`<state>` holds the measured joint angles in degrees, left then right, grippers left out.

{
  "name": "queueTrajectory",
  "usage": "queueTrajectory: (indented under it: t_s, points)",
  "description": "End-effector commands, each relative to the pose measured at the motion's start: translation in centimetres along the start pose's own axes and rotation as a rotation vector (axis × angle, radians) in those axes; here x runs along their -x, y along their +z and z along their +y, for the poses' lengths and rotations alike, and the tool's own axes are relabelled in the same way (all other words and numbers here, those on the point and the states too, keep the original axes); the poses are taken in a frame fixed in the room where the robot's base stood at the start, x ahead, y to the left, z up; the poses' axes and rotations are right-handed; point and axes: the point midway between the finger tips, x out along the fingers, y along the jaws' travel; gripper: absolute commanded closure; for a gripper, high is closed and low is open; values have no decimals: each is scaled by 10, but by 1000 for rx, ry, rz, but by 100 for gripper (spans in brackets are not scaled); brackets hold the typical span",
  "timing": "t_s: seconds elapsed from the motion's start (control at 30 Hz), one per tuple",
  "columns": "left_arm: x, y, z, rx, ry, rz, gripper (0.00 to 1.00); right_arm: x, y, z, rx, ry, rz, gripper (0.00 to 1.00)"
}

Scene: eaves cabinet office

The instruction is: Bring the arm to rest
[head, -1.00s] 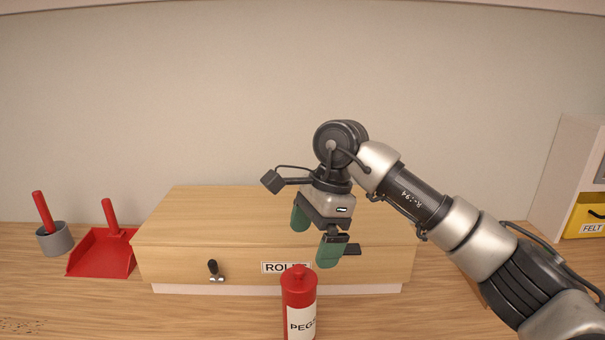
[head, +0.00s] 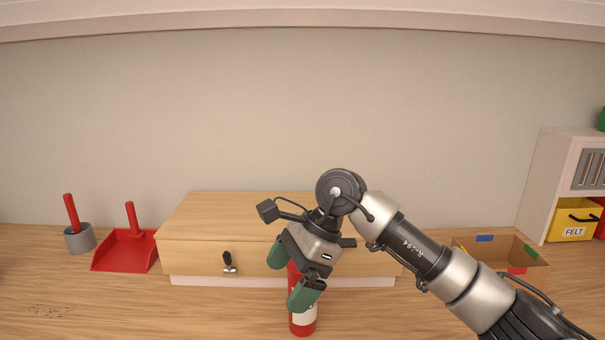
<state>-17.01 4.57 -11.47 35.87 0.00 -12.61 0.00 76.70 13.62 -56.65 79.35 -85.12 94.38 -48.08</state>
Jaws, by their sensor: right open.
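My right arm comes in from the right. Its gripper (head: 291,277) has green fingers that are apart, with nothing seen held between them. The gripper is tilted and hangs in front of the wooden drawer box (head: 205,255). A red bottle (head: 303,326) with a white label stands on the desk below the gripper. The gripper covers the bottle's upper part in the picture, and I cannot tell whether they touch. My left gripper is not in view.
At left stand a grey cup (head: 80,240) with a red handle and a red dustpan (head: 124,253). Crumbs (head: 50,310) lie on the desk at front left. An open cardboard box (head: 470,250) sits behind my arm. A shelf (head: 553,165) holds a yellow FELT bin (head: 572,231).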

Motion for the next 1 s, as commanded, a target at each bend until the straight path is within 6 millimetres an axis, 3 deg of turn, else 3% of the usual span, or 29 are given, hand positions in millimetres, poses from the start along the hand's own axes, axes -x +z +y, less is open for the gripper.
queueTrajectory:
  t_s: [0.2,0.33,0.47,0.57,0.67,0.77,0.87,1.0]
  points:
    - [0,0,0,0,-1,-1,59,-30,35,9,-54,-14,-319,0]
    - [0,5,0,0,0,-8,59,-39,61,16,-140,-20,-587,0]
    - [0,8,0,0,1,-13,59,-32,84,24,-317,-16,-967,0]
    - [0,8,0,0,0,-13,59,-12,86,25,-526,-4,-1299,0]
    - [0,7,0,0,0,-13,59,8,66,23,-777,11,-1609,0]
    - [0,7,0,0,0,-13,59,22,26,22,-1062,29,-1894,0]
    - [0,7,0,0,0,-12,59,23,-27,26,-1378,45,-2149,0]
    - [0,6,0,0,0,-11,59,-2,-112,51,-1874,50,-2441,0]
